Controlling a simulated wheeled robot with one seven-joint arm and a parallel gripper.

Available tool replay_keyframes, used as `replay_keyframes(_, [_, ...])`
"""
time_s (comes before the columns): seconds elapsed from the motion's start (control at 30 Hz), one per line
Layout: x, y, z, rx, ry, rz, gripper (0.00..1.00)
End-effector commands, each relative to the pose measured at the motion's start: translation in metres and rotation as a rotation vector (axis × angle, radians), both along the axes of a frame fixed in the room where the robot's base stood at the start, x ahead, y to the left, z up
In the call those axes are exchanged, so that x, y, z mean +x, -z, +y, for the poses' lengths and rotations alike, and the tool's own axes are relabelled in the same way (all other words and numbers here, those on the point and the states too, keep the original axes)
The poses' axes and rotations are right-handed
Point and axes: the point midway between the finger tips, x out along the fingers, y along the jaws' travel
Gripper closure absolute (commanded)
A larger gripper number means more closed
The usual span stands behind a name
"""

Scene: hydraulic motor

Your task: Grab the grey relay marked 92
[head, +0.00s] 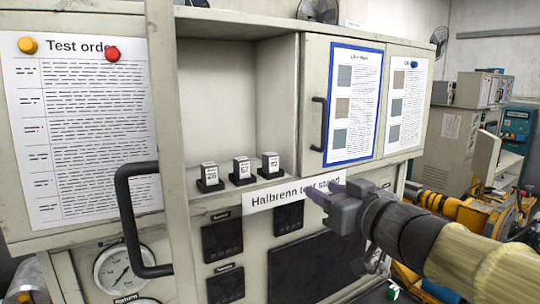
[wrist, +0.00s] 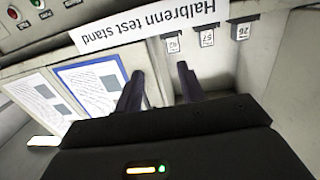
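Three small relays with pale labelled tops and dark bases stand in a row on the open shelf. My gripper (head: 322,193) is in front of the cabinet, right of and lower than the relays in the head view. Its fingers (wrist: 158,75) are apart in the wrist view, with nothing between them.
A white "Halbrenn test stand" label (head: 293,194) runs below the shelf. A closed cabinet door (head: 313,85) with a dark handle is right of the shelf. A large black handle (head: 128,215) sticks out at the left. The shelf is clear around the relays.

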Motion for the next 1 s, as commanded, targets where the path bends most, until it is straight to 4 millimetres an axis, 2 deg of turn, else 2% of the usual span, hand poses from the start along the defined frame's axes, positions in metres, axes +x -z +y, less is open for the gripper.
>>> replay_keyframes(0.03, [-0.005,-0.015,0.004,0.008,-0.036,-0.022,0.61])
replay_keyframes(0.13, [-0.011,-0.026,0.007,0.015,-0.075,-0.041,0.61])
replay_keyframes(0.5, [-0.009,-0.026,0.009,0.016,-0.08,-0.039,0.61])
replay_keyframes(0.67, [0.005,-0.026,0.019,0.015,-0.081,-0.037,0.61])
replay_keyframes(1.0, [0.05,-0.026,0.046,0.012,-0.077,-0.037,0.61])
